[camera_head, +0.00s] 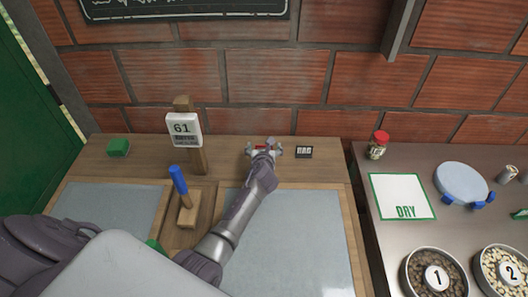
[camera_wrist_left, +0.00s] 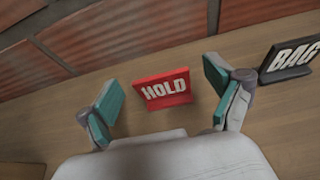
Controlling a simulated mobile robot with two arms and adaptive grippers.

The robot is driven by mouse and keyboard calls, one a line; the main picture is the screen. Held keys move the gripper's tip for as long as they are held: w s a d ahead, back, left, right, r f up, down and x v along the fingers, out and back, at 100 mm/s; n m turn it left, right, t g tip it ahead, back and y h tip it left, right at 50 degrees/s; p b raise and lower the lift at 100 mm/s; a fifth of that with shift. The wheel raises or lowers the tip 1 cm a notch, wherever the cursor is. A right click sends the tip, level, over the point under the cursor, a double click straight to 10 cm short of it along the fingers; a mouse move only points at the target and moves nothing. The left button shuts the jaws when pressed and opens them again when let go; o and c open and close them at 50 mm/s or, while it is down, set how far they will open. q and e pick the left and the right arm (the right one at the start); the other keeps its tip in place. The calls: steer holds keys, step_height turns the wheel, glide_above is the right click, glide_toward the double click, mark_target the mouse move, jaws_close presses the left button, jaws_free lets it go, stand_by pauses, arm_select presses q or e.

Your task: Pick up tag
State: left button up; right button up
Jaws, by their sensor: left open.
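A small red tag reading HOLD (camera_wrist_left: 165,90) stands on the wooden table. In the wrist view it sits between the two spread fingers of my left gripper (camera_wrist_left: 163,104), and I see gaps on both sides. In the head view the left gripper (camera_head: 264,150) is at the back of the table, open, with a bit of the red tag (camera_head: 261,147) showing between its fingers. A black tag reading BAG (camera_head: 304,152) stands just to the right; it also shows in the wrist view (camera_wrist_left: 290,60). My right gripper is not in view.
A white card reading 61 (camera_head: 184,129) hangs on a wooden post left of the gripper. A brick wall (camera_head: 270,75) rises behind. A metal counter (camera_head: 450,225) with a DRY mat (camera_head: 402,193) is right.

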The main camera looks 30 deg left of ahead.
arm_select(q)
steer(key=c, duration=1)
steer(key=shift+r, duration=0.1)
